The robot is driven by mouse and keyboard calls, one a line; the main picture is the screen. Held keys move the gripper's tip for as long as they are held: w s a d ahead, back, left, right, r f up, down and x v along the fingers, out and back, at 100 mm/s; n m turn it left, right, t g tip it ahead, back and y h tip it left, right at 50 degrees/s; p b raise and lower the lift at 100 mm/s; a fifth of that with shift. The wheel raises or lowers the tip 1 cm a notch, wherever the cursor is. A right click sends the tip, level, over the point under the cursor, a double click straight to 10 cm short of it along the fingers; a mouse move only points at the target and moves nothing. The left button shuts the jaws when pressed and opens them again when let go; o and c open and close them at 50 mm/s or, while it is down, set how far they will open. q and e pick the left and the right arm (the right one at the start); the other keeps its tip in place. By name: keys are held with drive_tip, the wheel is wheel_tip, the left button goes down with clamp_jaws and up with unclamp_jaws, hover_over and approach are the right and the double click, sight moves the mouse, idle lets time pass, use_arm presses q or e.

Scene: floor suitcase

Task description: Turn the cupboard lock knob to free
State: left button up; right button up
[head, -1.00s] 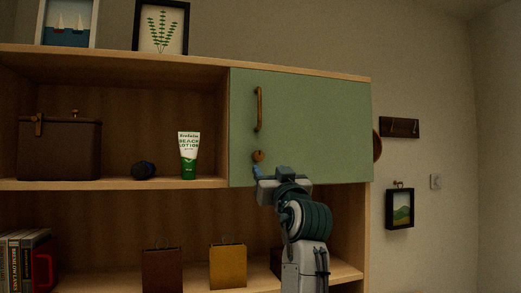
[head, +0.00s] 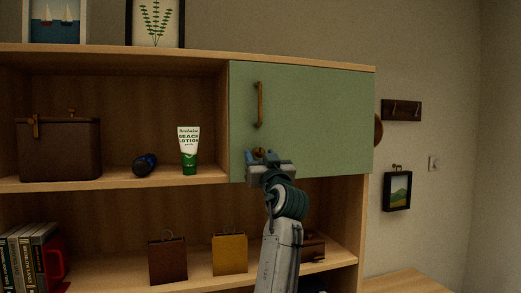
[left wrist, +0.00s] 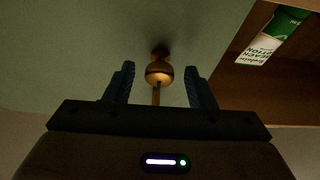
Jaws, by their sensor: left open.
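The green cupboard door (head: 320,120) is closed. Its round brown lock knob (head: 259,152) sits near the lower left corner, below the bar handle (head: 260,104). My left gripper (head: 258,160) is at the knob, partly covering it. In the left wrist view the knob (left wrist: 159,72) is between the two open fingers of the left gripper (left wrist: 159,88), with a gap on each side. A thin brown bar shows beside the knob there; the knob's turn angle is hard to tell. My right gripper is not in view.
On the open shelf left of the door stand a lotion tube (head: 189,152), a dark blue object (head: 145,165) and a brown box (head: 60,150). Bags (head: 230,254) and books (head: 27,260) stand on the lower shelf. Wall hooks and a small picture hang at right.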

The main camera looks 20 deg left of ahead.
use_arm(q)
drive_tip(key=shift+w+r, duration=0.1)
drive_tip(key=shift+w, duration=0.05)
drive_tip(key=c, duration=1)
drive_tip(key=shift+o, duration=0.2)
